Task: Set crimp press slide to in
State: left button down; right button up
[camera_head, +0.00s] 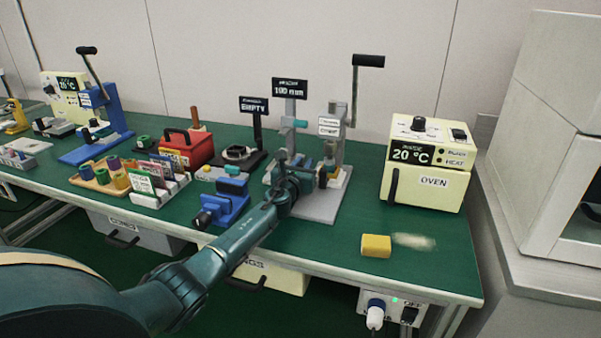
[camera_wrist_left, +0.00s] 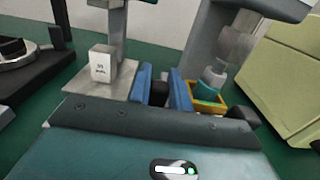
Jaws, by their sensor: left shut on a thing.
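A grey lever press (camera_head: 335,140) with a black-gripped lever stands on a grey base plate (camera_head: 322,207); I take it for the crimp press, though its label is too small to read. My left gripper (camera_head: 300,178) reaches to the front of it and hides part of its lower body. In the left wrist view, the blue fingers (camera_wrist_left: 161,92) are shut on a small dark piece (camera_wrist_left: 158,94), which looks like the slide's handle. Right of them, a yellow-rimmed holder (camera_wrist_left: 207,104) with a teal part sits under the ram (camera_wrist_left: 214,76). My right gripper is out of view.
A cream oven (camera_head: 427,165) stands right of the press, with a yellow block (camera_head: 376,246) in front. A gauge with a "100 mm" sign (camera_head: 290,88) stands close left. A blue vise (camera_head: 222,204) and red box (camera_head: 188,148) lie further left. The bench's front right is mostly clear.

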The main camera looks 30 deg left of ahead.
pick_arm(q)
jog(key=shift+r, duration=0.2)
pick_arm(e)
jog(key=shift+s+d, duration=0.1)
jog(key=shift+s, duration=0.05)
pick_arm(q)
jog(key=c, duration=1.6)
grip_release()
jog(key=shift+w, duration=0.1)
jog(key=shift+c, duration=0.2)
jog(key=o, duration=0.4)
jog(key=shift+f, duration=0.15)
jog(key=shift+c, duration=0.2)
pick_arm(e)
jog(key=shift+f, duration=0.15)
pick_arm(q)
jog(key=shift+s+p, duration=0.35)
jog(key=p+v, duration=0.4)
jog(key=v, duration=0.8)
jog(key=shift+s+d, duration=0.15)
jog(key=shift+s, duration=0.05)
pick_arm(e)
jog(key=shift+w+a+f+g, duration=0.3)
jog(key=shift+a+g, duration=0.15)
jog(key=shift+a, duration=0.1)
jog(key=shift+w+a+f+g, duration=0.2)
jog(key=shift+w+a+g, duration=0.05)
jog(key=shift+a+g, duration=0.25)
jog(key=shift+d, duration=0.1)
